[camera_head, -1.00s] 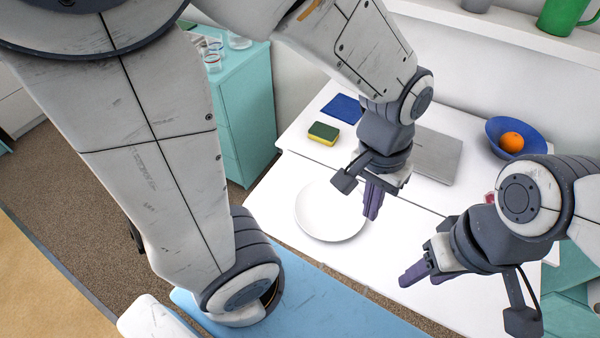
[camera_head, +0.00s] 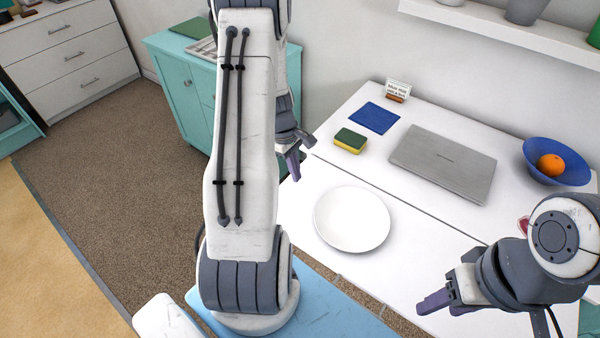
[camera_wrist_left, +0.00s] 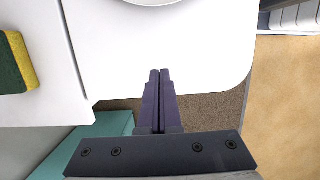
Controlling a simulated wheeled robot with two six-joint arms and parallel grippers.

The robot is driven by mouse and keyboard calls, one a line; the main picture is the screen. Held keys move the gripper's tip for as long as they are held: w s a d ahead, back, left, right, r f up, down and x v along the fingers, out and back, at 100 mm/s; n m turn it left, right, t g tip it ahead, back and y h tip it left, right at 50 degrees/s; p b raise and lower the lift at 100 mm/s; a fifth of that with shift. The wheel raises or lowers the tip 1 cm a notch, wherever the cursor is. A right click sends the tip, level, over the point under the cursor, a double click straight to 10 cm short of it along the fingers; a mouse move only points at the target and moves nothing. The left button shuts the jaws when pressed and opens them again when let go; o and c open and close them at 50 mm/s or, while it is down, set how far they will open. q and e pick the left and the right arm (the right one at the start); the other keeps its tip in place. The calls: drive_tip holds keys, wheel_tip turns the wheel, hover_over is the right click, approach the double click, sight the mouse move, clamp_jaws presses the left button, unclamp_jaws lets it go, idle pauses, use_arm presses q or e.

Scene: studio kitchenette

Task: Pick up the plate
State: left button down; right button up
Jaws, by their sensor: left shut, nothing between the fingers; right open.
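The white round plate (camera_head: 352,219) lies flat on the white table in the head view. Only its edge (camera_wrist_left: 153,1) shows at the top of the left wrist view. My left gripper (camera_head: 293,166) is left of the plate, near the table's left edge, apart from the plate. In the wrist view its purple fingers (camera_wrist_left: 159,76) are together with nothing between them. My right gripper (camera_head: 434,302) is right of and nearer than the plate, above the table, apart from it and empty.
A green and yellow sponge (camera_head: 350,141), a blue cloth (camera_head: 374,118), a grey laptop (camera_head: 444,163) and a blue bowl (camera_head: 571,174) with an orange (camera_head: 551,165) stand toward the back. A small sign (camera_head: 397,91) stands behind. The table around the plate is clear.

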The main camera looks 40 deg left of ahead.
sight(324, 197)
use_arm(q)
drive_tip(key=d, duration=0.8)
drive_tip(key=shift+w+d+r+p, duration=0.1)
drive_tip(key=shift+w+d+p, duration=0.15)
drive_tip(key=shift+d+p, duration=0.1)
drive_tip(key=shift+d+f, duration=0.25)
drive_tip(key=shift+f, duration=0.45)
drive_tip(key=shift+f+b, duration=0.15)
drive_tip(key=shift+b, duration=0.15)
use_arm(e)
drive_tip(key=shift+r, duration=0.1)
